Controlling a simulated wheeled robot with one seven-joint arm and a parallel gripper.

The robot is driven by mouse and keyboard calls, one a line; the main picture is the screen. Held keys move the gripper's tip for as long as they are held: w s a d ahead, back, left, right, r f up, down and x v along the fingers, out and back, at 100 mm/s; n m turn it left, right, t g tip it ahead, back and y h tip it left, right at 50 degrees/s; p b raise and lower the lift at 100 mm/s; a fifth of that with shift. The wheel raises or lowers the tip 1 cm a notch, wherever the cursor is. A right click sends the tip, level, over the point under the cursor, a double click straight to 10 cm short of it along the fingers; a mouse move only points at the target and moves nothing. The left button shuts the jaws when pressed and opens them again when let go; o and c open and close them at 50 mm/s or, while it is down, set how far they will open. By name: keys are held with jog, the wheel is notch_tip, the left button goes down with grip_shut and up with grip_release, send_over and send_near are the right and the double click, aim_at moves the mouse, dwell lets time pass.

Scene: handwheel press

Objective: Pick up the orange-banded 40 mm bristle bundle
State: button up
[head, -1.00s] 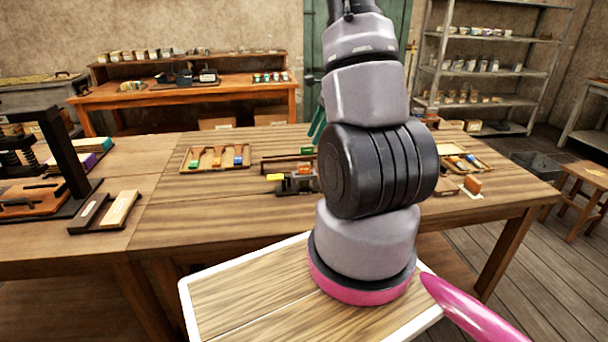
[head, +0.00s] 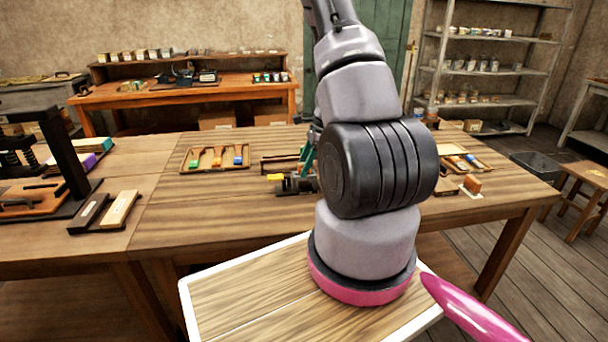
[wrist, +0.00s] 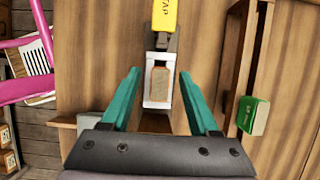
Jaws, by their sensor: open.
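The orange-banded bristle bundle (head: 217,157) lies in a shallow wooden tray (head: 186,170) on the left-middle of the bench, between a green-banded bundle (head: 195,158) and a blue-banded one (head: 238,155). In the head view the fingers (head: 307,160) show to the right of the tray, partly hidden by my arm.
A green box (wrist: 253,115) stands beside a wooden rail near the fixture. A press (head: 66,150) stands at far left, with a pale block in a dark holder (head: 118,209) before it. Another tray lies right of my arm. Bare bench lies in front of the bundle tray.

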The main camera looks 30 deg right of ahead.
grip_shut()
